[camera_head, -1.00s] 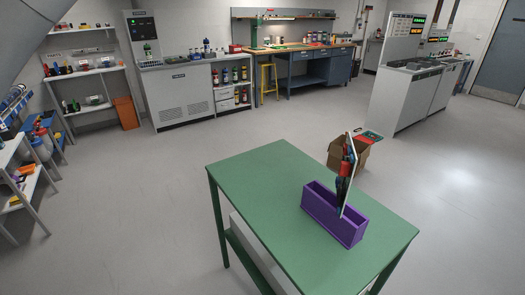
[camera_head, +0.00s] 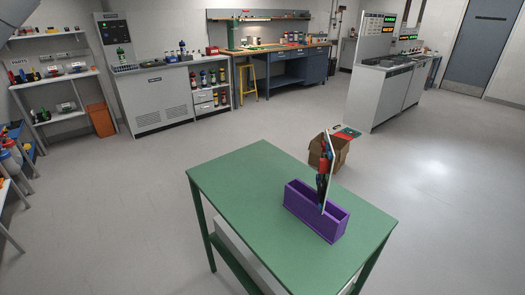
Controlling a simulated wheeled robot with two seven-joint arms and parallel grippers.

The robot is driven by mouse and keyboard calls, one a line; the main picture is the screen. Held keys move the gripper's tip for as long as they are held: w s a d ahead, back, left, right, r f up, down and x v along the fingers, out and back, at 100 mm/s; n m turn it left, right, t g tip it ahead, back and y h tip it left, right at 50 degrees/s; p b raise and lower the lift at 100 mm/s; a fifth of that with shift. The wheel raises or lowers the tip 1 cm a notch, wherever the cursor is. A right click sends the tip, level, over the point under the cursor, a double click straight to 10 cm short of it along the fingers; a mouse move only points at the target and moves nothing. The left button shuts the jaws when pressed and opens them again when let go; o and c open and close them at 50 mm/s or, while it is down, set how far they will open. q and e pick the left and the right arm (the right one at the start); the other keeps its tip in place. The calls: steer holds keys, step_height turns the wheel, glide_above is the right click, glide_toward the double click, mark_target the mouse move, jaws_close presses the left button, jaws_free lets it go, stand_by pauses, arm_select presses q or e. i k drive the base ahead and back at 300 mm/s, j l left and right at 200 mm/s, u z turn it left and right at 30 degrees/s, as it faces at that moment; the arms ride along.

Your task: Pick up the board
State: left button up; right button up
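The board (camera_head: 328,172) stands nearly upright, slightly tilted, in a purple open-topped holder (camera_head: 304,211). I see it almost edge-on, a thin pale plate with red, blue and dark parts on its left face. Its lower end is hidden by the holder's wall. The holder sits on the right part of a green table (camera_head: 240,194). Neither of my grippers is in view; no gripper touches the board.
A cardboard box (camera_head: 341,153) stands on the floor behind the table. A yellow stool (camera_head: 246,80), a workbench, cabinets and shelves line the back wall. Grey machines (camera_head: 384,95) stand at the back right.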

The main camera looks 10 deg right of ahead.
mark_target(325, 169)
steer(key=i+j+z, duration=0.1)
steer(key=z, duration=0.4)
steer(key=i+j+z, duration=0.1)
steer(key=z, duration=0.35)
steer(key=i+l+u, duration=0.15)
steer(key=l+u, duration=0.3)
steer(key=i+l+u, duration=0.1)
steer(key=l+u, duration=0.3)
